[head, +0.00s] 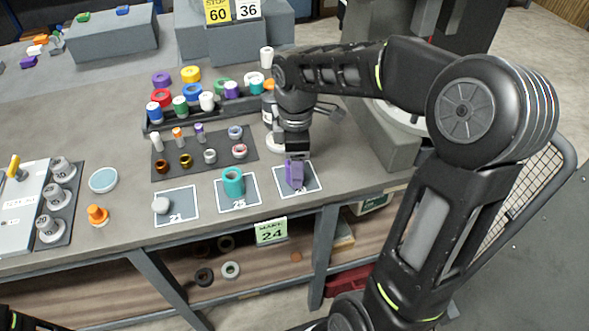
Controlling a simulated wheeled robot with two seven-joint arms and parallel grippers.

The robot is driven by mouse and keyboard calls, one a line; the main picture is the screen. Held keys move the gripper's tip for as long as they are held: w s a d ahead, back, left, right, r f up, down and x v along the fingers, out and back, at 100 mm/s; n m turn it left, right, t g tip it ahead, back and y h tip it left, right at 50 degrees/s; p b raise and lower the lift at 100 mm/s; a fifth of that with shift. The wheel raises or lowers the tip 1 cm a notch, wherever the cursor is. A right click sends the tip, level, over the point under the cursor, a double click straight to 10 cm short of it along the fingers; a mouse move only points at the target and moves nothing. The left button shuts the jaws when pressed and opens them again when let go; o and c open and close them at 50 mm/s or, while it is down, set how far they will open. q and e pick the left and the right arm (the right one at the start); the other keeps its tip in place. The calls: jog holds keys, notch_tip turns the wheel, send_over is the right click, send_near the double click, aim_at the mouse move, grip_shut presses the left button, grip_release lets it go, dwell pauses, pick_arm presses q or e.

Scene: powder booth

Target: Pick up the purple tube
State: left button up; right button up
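A purple piece (294,173) stands on the right-hand marked card (312,184) near the table's front edge; its exact shape is hard to make out. My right gripper (297,154) points down just behind and above it; its fingers are too dark and small to tell whether they are open or touch it. A small purple-topped tube (199,132) stands upright on the dark mat (215,163). A purple roll (231,90) sits in the black rack (191,120). Only a dark bit of my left arm shows at the bottom left corner; its gripper is out of view.
A teal roll (233,182) stands on the middle card and a pale grey piece (160,205) on the left card. An orange piece (97,215) and a light blue dish (103,180) stand farther left. Grey blocks (113,38) stand at the back.

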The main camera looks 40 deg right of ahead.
grip_shut()
dwell(0.4)
jog(key=shift+r, duration=0.15)
notch_tip(320, 180, up, 10)
dwell(0.6)
dwell(0.5)
